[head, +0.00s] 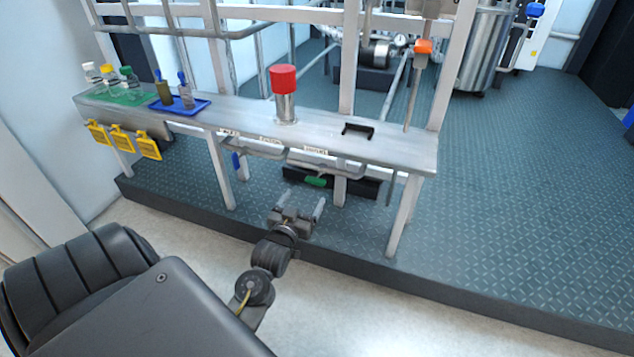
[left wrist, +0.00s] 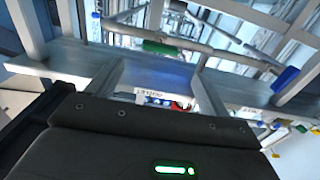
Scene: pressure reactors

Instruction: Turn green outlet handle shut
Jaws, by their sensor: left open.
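The green outlet handle (head: 316,181) sits low under the front of the metal bench (head: 380,149), below the pipes and labels. It also shows in the left wrist view (left wrist: 160,48), on a pipe beyond my fingers. My left gripper (head: 304,205) is open and empty, below and just in front of the green handle, apart from it. In the left wrist view its two fingers (left wrist: 158,84) point toward the pipe, with the handle between and beyond their tips. My right gripper is not in view.
A blue handle (head: 236,160) hangs to the left under the bench; a blue handle also shows in the left wrist view (left wrist: 286,79). Bench legs (head: 404,215) stand on both sides. A red-capped cylinder (head: 284,92), blue tray (head: 190,110) and bottles stand on top.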

